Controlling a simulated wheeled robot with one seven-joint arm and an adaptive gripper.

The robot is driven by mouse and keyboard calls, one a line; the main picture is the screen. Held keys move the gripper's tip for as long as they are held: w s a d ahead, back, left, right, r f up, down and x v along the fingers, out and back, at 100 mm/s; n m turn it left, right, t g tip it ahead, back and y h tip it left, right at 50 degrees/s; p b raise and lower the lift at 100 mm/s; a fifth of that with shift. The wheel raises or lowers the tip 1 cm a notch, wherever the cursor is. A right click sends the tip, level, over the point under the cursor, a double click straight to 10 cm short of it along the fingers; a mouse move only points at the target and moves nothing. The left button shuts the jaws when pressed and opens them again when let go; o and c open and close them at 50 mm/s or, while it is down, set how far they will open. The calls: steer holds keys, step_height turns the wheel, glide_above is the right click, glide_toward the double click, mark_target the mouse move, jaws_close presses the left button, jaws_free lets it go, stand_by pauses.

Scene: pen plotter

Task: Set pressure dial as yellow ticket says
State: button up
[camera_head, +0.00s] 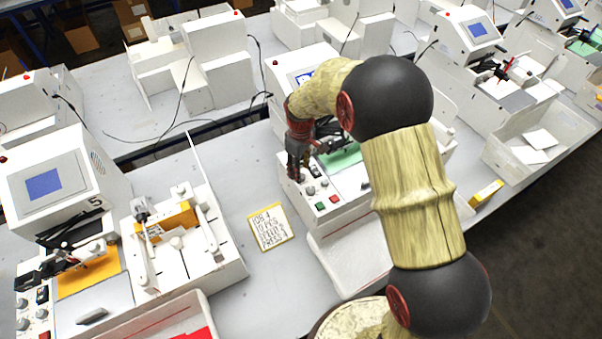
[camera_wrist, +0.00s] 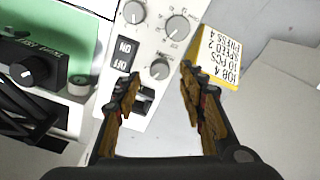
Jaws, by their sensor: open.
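The yellow-edged ticket (camera_head: 270,228) lies on the table left of the plotter. In the wrist view the ticket (camera_wrist: 216,70) reads JOB 4, 10 PCS, SPEED 2, PRESS 4. The plotter's white panel carries several grey dials: one at the top left (camera_wrist: 134,12), one at the top right (camera_wrist: 177,27) and one lower (camera_wrist: 159,69). Their labels are too small to read, so I cannot tell which is pressure. My gripper (camera_head: 297,168) is open over the panel. In the wrist view its fingertips (camera_wrist: 160,76) appear on either side of the lower dial, touching nothing clearly.
A black ON/OFF switch (camera_wrist: 124,55) sits left of the lower dial. Green and red buttons (camera_head: 327,202) are at the panel's front. A second plotter (camera_head: 50,185) stands left. A white tray (camera_head: 350,255) is in front; bare table surrounds the ticket.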

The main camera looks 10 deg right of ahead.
steer(key=shift+f, duration=1.5)
steer(key=shift+c, duration=0.8)
jaws_close()
